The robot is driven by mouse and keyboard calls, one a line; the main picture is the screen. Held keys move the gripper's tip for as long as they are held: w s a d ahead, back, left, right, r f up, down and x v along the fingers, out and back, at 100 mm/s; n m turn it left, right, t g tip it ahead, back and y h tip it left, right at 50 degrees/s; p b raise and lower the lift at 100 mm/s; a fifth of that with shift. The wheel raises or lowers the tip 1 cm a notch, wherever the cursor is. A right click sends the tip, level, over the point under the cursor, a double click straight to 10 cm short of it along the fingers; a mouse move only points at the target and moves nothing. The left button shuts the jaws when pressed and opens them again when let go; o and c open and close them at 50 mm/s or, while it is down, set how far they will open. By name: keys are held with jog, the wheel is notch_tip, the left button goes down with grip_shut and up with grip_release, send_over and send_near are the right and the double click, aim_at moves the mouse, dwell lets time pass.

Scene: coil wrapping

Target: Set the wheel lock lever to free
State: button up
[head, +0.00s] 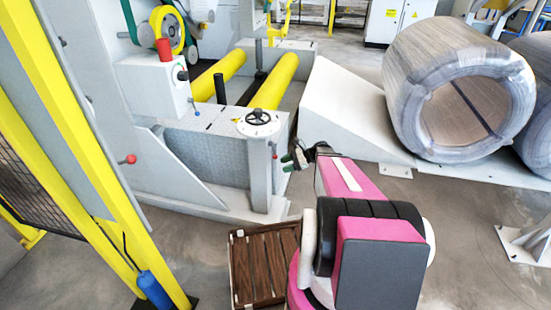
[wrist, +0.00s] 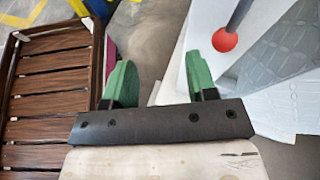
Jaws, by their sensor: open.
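A lever with a red ball knob (head: 275,155) hangs at the corner of the grey machine housing, below the black handwheel (head: 258,118). I take it for the wheel lock lever; no position marking is readable. My gripper (head: 291,160) is just right of the lever in the head view. In the wrist view, the lever's red ball (wrist: 225,40) on a grey rod is at upper right, beyond the right finger. My gripper (wrist: 160,78) has its two green fingers apart, with nothing between them. The knob is outside the fingers and no contact shows.
A brown slatted wooden crate (head: 258,262) lies on the floor below my arm. A large wrapped coil (head: 405,95) rests by a white ramp (head: 330,108) at right. Another red-knobbed lever (head: 128,159) is on the machine's left. Yellow posts (head: 75,125) stand at left.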

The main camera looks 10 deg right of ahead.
aim_at(276, 157)
jog(key=w+d+m+t+y, duration=0.4)
jog(key=d+m, duration=0.2)
jog(key=d, duration=0.1)
jog(key=x, duration=0.7)
jog(key=f+x, duration=0.1)
jog(key=x, duration=0.3)
jog(key=shift+a, duration=0.1)
jog(key=shift+n, duration=0.3)
grip_shut()
